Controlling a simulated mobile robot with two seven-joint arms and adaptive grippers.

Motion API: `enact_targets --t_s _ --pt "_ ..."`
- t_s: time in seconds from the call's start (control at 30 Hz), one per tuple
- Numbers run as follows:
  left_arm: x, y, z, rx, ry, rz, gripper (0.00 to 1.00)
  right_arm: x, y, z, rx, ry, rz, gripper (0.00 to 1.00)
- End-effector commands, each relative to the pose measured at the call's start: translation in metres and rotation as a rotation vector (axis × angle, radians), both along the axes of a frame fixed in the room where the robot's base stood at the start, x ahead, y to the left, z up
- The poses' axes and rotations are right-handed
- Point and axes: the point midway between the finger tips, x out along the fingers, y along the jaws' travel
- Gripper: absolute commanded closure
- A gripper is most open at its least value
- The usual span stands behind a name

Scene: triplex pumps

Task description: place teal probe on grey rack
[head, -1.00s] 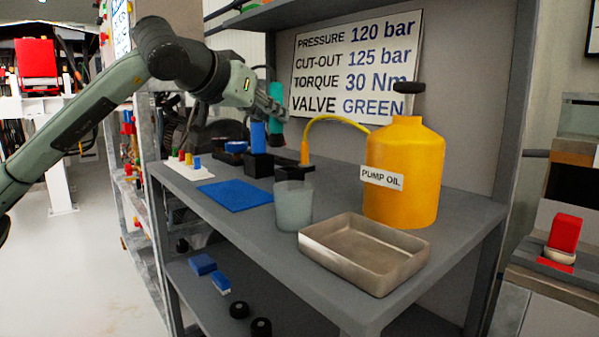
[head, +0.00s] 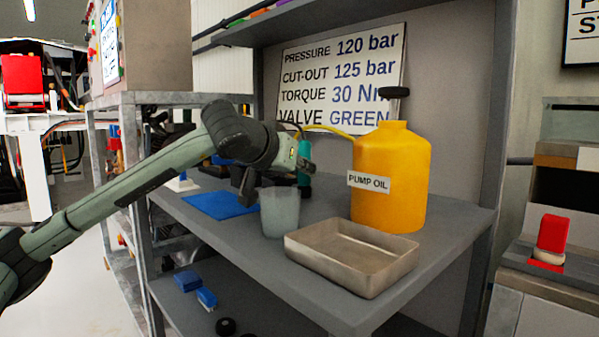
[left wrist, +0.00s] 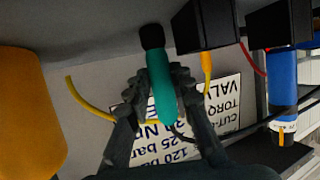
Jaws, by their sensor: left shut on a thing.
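The teal probe (left wrist: 161,88) is between the fingers of my left gripper (left wrist: 160,78), which is shut on it. Its black end (left wrist: 151,37) points to the grey shelf surface; I cannot tell whether it touches. In the head view the teal probe (head: 305,150) is upright behind my left gripper (head: 304,168), left of the yellow jug. Two dark blocks (left wrist: 203,24) (left wrist: 281,20) stand beside the probe in the wrist view, one with an orange piece and one with a blue cylinder (left wrist: 283,80). I cannot tell whether either is the grey rack. My right gripper is out of view.
The yellow pump oil jug (head: 390,185) and a metal tray (head: 350,285) stand on the right of the shelf. A translucent beaker (head: 280,214) stands in front of my left gripper. A blue mat (head: 218,205) lies to the left. A yellow cable (left wrist: 88,102) curves close by.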

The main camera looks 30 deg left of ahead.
Motion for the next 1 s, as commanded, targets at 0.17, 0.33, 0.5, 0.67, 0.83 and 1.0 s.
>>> enact_targets --t_s 0.17,0.33,0.5,0.67,0.83,1.0 --pt "0.0 0.0 -0.001 0.0 -0.001 0.0 1.0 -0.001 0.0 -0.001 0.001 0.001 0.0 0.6" --pt "0.0 0.0 -0.001 0.0 0.001 0.0 0.59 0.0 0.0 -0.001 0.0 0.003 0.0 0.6" --pt "0.0 0.0 -0.001 0.0 0.0 0.0 0.57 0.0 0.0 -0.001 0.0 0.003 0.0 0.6" --pt "0.0 0.0 0.002 0.0 0.0 0.0 0.57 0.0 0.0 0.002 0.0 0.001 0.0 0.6" --pt "-0.017 0.0 0.01 0.001 -0.003 0.002 0.57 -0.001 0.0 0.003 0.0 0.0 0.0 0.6" --pt "-0.05 -0.002 0.024 0.001 -0.003 0.001 0.57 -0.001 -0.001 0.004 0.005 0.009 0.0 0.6"
